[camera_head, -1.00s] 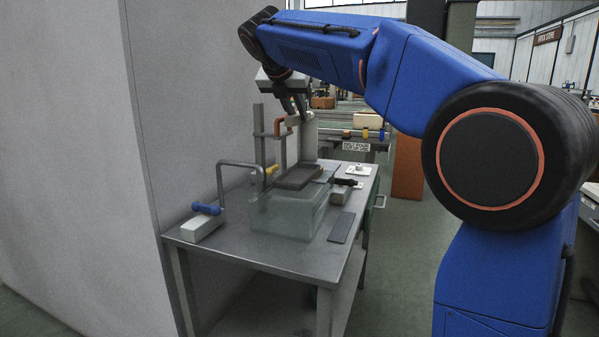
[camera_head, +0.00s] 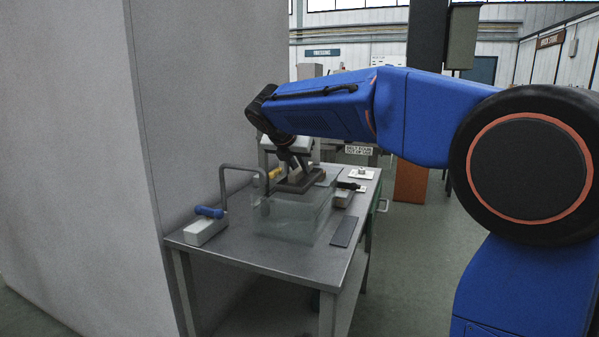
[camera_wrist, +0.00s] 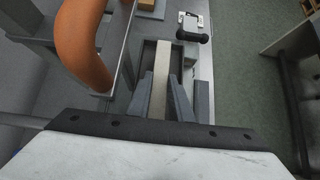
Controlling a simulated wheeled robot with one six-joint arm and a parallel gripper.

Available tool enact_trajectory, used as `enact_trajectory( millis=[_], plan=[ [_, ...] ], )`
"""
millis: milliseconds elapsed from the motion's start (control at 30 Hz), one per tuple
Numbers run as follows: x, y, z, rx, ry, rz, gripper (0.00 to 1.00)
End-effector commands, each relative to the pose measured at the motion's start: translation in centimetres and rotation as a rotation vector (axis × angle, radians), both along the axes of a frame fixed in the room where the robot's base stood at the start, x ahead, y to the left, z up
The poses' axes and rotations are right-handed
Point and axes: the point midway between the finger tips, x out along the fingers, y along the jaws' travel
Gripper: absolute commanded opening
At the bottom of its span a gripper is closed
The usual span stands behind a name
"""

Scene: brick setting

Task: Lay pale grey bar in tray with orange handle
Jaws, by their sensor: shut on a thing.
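The pale grey bar (camera_wrist: 161,68) is held between the two fingers of my gripper (camera_wrist: 162,90), which is shut on it. In the wrist view the bar lies lengthwise between the walls of a dark grey tray (camera_wrist: 148,60). I cannot tell whether it touches the tray floor. The orange handle (camera_wrist: 80,45) looms large at the left of the wrist view, on a grey bracket beside the tray. In the head view my gripper (camera_head: 296,164) is low over the dark tray (camera_head: 298,187). The orange handle is hidden there behind my arm.
A white block with a blue handle (camera_head: 208,212) stands left. A black-handled piece (camera_head: 347,186) and a flat dark plate (camera_head: 344,232) are at right. A wall borders the left side.

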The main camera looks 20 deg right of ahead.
Motion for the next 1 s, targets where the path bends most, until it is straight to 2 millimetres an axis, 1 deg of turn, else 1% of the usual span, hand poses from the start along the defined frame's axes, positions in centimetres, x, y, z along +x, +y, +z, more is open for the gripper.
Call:
enact_trajectory(
  millis=[33, 133, 500, 533, 567, 600, 867, 1000],
  plan=[
    [0.0, 0.0, -0.7, -0.001, 0.002, 0.001, 0.00],
    [0.0, 0.0, -1.5, -0.001, 0.000, 0.001, 0.00],
    [0.0, 0.0, -1.8, 0.000, 0.000, 0.000, 0.00],
    [0.0, 0.0, -1.8, 0.000, 0.000, 0.000, 0.26],
    [0.0, 0.0, -1.8, 0.000, 0.000, 0.000, 0.33],
    [0.0, 0.0, -1.8, 0.000, 0.000, 0.000, 0.38],
    [0.0, 0.0, -1.7, 0.000, 0.000, 0.000, 0.38],
    [-0.2, 0.2, -1.2, 0.001, -0.002, 0.001, 0.38]
  ],
)
